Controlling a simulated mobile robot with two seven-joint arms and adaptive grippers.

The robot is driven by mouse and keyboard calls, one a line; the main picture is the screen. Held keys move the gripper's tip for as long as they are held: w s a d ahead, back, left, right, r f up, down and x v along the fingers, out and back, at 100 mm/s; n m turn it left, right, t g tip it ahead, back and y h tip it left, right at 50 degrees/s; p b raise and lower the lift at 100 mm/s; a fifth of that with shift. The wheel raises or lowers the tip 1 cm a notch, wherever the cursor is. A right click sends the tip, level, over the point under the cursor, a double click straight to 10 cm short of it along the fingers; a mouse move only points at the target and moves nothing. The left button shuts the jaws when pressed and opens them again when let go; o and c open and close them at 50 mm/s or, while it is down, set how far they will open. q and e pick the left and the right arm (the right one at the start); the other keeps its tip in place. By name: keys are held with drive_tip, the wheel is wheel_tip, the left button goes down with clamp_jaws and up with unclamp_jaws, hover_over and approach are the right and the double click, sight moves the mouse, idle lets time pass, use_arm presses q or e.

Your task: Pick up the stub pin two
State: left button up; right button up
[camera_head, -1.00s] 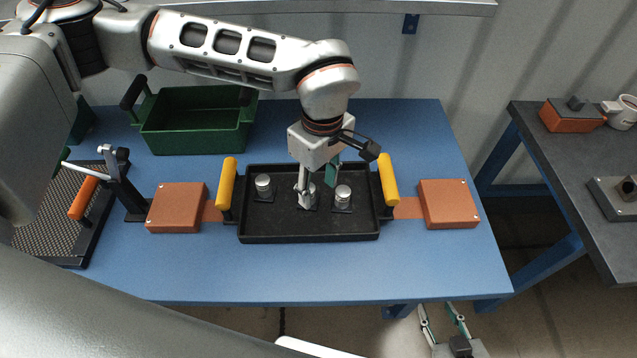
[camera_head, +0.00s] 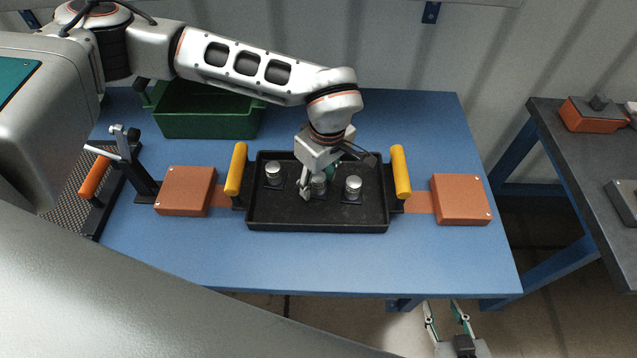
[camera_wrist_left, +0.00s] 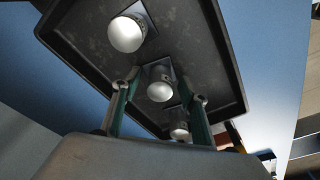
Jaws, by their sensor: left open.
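Three silver, round-topped stub pins stand on dark square bases in a black tray (camera_head: 320,220). In the head view they are the left pin (camera_head: 273,174), the middle pin (camera_head: 319,184) and the right pin (camera_head: 353,187). Which one is named two is not marked. My left gripper (camera_head: 318,192) is open, low over the tray at the middle pin and partly hiding it. In the left wrist view the middle pin (camera_wrist_left: 160,88) shows between the open fingers (camera_wrist_left: 166,92); contact cannot be told. My right gripper (camera_head: 441,304) hangs open and empty beyond the table's front edge.
Yellow handles (camera_head: 237,169) (camera_head: 400,171) rise at both tray ends. Orange blocks (camera_head: 185,191) (camera_head: 461,199) flank it. A green bin (camera_head: 205,120) stands behind left, a toggle clamp (camera_head: 140,165) at left. The blue table's front strip (camera_head: 330,265) is clear.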

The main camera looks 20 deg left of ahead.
use_arm(q)
clamp_jaws()
drive_tip(key=shift+r, duration=0.1)
drive_tip(key=shift+r, duration=0.1)
